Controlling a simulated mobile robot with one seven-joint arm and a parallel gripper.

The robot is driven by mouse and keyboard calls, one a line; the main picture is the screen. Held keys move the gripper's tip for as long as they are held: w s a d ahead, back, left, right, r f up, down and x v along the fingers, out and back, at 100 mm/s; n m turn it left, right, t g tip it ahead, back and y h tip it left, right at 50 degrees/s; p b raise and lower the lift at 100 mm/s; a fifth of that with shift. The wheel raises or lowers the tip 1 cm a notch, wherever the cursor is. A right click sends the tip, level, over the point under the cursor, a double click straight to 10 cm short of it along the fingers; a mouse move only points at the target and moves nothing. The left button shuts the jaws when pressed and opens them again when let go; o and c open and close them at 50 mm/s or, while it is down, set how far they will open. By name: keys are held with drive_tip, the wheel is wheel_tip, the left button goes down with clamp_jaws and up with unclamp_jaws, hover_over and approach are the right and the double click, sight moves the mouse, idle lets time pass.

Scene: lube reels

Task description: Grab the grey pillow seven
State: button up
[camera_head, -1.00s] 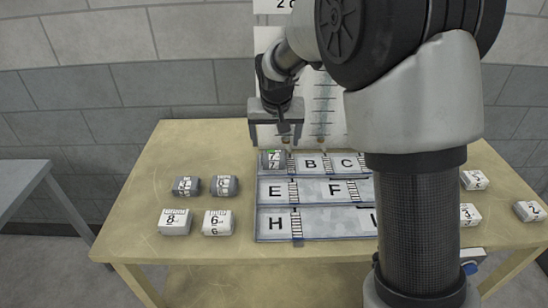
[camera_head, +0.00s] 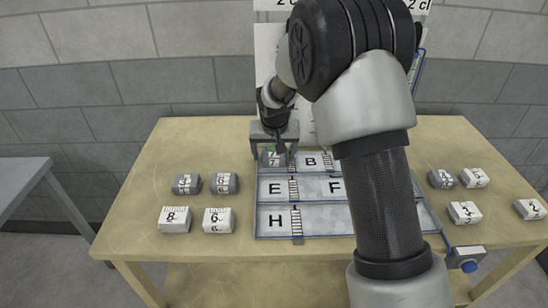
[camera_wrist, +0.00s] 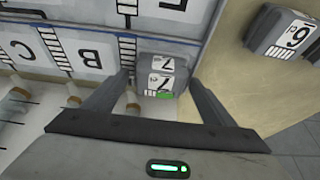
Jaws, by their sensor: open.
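The grey pillow seven (camera_head: 272,158) sits in the top-left compartment of the lettered tray (camera_head: 318,222), left of B. In the wrist view the pillow (camera_wrist: 163,72) shows two 7 labels and a small green patch. My gripper (camera_head: 273,152) is over that compartment, pointing down. In the wrist view my gripper (camera_wrist: 160,88) is open, with one finger on each side of the pillow. I cannot tell whether the fingers touch it. Part of the tray's right side is hidden behind my arm.
Grey pillows (camera_head: 186,184) and (camera_head: 224,183) lie left of the tray, with white boxes eight (camera_head: 174,219) and six (camera_head: 218,221) in front. More labelled blocks (camera_head: 466,212) lie on the right. A board (camera_head: 268,75) stands behind the tray.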

drive_tip(key=c, duration=1.2)
